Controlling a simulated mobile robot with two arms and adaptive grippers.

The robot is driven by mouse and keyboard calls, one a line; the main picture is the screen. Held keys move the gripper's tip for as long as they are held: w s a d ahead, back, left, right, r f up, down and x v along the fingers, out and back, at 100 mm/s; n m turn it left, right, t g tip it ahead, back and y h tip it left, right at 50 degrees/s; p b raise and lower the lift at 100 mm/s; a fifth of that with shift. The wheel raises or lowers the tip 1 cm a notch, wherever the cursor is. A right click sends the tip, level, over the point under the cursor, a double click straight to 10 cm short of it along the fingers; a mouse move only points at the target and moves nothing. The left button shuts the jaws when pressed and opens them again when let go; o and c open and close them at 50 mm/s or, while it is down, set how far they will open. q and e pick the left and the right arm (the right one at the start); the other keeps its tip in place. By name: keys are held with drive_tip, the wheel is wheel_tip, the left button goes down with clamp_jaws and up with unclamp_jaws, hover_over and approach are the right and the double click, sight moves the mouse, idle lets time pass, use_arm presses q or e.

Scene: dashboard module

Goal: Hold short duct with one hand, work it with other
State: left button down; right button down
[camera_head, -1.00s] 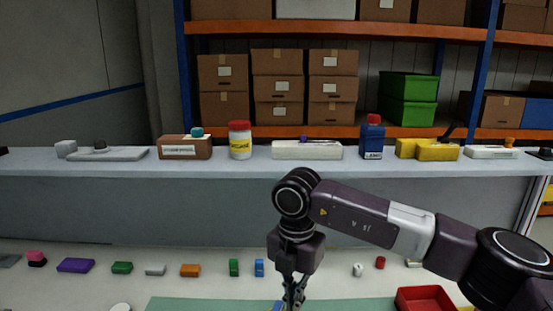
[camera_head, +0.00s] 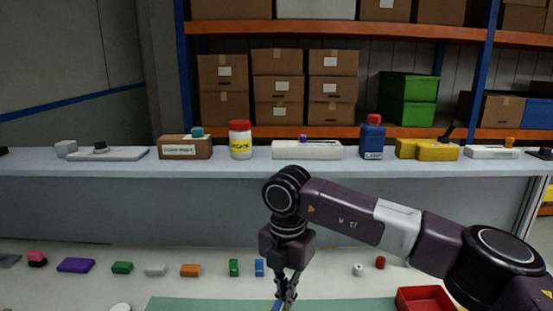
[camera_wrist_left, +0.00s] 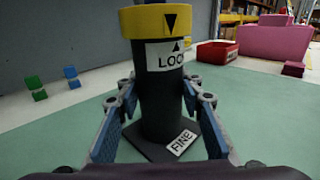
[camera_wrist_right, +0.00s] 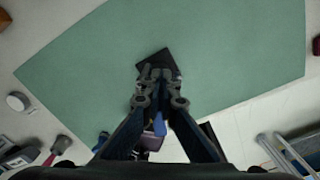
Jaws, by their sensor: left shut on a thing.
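The short duct (camera_wrist_left: 160,95) is a dark upright cylinder on a dark square base, with a yellow ring (camera_wrist_left: 160,20) near its top. A white label on the cylinder begins "LOC", and a label on the base reads "FINE". My left gripper (camera_wrist_left: 155,100) is shut on the duct, with one finger on each side. My right gripper (camera_head: 287,290) points down over the green mat in the head view. In the right wrist view its fingertips (camera_wrist_right: 160,78) are close together over a dark square (camera_wrist_right: 160,60); what lies between them is unclear.
The green mat (camera_head: 190,304) lies on a pale table. A red tray (camera_head: 425,298) stands at the right. Several small coloured blocks, such as a purple one (camera_head: 76,265), line the table's back. A raised grey shelf (camera_head: 100,170) holds bottles and boxes behind.

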drive_tip(key=shift+w+a, duration=0.2)
drive_tip(key=shift+a, duration=0.65)
use_arm(q)
drive_tip(key=shift+d, duration=0.1)
use_arm(e)
drive_tip(key=shift+w, duration=0.1)
wheel_tip(320, 180, up, 6)
drive_tip(key=shift+w+d, duration=0.2)
drive_tip(key=shift+w, duration=0.15)
idle(0.5)
drive_tip(key=shift+d, duration=0.1)
